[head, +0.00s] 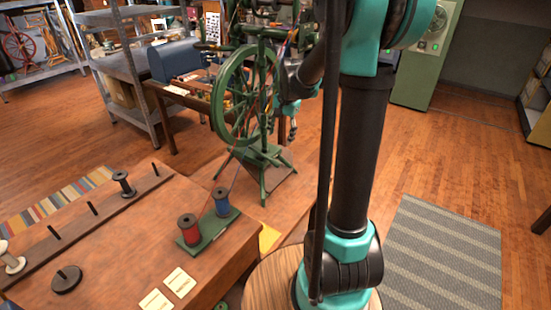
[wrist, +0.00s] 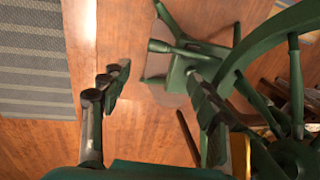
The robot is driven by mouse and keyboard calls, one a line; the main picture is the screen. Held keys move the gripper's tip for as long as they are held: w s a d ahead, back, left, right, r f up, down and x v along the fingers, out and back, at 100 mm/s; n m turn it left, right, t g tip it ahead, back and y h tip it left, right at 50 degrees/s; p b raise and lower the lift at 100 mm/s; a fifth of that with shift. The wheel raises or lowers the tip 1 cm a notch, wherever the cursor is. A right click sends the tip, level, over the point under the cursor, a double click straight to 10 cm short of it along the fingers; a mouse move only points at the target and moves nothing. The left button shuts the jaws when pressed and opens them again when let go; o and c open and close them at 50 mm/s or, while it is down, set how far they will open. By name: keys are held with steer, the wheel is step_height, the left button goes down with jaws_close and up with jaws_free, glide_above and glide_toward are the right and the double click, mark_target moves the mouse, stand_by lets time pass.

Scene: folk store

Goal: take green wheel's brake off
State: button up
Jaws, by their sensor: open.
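The green spinning wheel (head: 246,97) stands on the wood floor beyond the table, with its large spoked wheel upright over a low green base (head: 262,160). In the wrist view its rim (wrist: 262,42) and spokes fill the right side, and its base and legs (wrist: 185,68) lie below. My gripper (head: 292,128) is beside the wheel, to its right in the head view. In the wrist view my gripper (wrist: 160,85) is open, with nothing between its fingers; the right finger overlaps the wheel in the picture. I cannot make out the brake.
A wooden table (head: 110,245) in front holds a red spool (head: 188,228), a blue spool (head: 221,201), a peg rail and cards. A metal shelf (head: 125,65) stands behind left. A striped grey rug (head: 440,255) and open floor lie right.

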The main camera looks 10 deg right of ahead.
mark_target(275, 161)
steer(key=f, duration=0.4)
steer(key=w+a+f, duration=0.1)
steer(key=f, duration=0.7)
steer(key=shift+w+a+f, duration=0.15)
steer(key=shift+w+a, duration=0.05)
steer(key=shift+a, duration=0.05)
steer(key=shift+c, duration=0.5)
